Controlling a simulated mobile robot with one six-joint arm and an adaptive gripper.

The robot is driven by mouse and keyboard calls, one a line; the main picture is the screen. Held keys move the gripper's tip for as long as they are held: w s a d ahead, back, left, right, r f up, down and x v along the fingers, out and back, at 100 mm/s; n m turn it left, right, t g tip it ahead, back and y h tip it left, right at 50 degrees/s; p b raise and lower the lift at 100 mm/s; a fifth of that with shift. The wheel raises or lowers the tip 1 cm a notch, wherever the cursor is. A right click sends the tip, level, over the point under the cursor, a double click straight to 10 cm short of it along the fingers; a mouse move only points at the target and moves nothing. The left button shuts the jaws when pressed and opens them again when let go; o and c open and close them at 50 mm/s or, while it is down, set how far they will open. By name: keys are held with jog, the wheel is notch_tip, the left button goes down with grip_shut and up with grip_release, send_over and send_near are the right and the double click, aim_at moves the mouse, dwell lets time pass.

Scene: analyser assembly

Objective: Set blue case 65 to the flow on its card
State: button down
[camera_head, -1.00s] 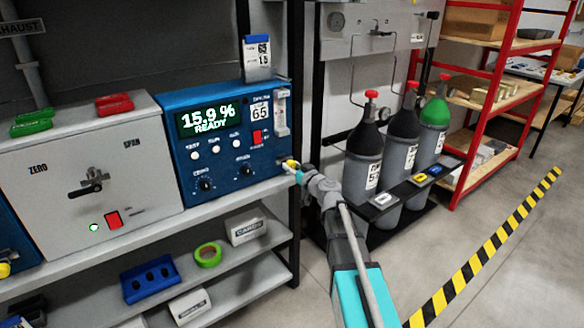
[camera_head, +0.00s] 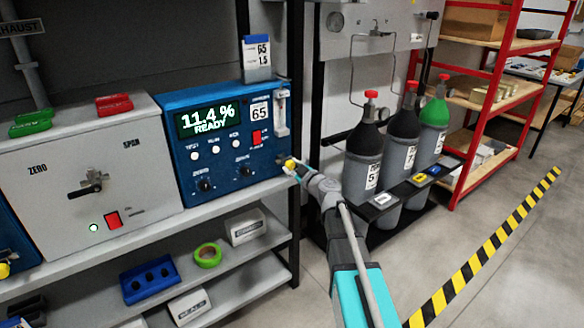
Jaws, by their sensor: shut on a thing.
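The blue case 65 (camera_head: 215,172) stands on the bench, with a green display (camera_head: 208,121) reading "11.4 % READY" and a label "65". A clear flow tube (camera_head: 282,113) is at its upper right front. A card (camera_head: 257,59) stands on top at the right and reads "65" and "1.5". My gripper (camera_head: 289,164) is at the lower right front of the case, shut on a small yellow knob (camera_head: 288,163). The float level in the tube is too small to read.
A grey panel (camera_head: 80,165) with a lever, red switch and lit green lamp stands left of the case. The shelf below holds a blue rack (camera_head: 150,279) and a green tape roll (camera_head: 208,255). Gas cylinders (camera_head: 362,165) stand to the right of my arm.

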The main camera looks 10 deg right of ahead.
jog(key=shift+c, duration=1.7)
grip_release()
jog(key=v, duration=1.2)
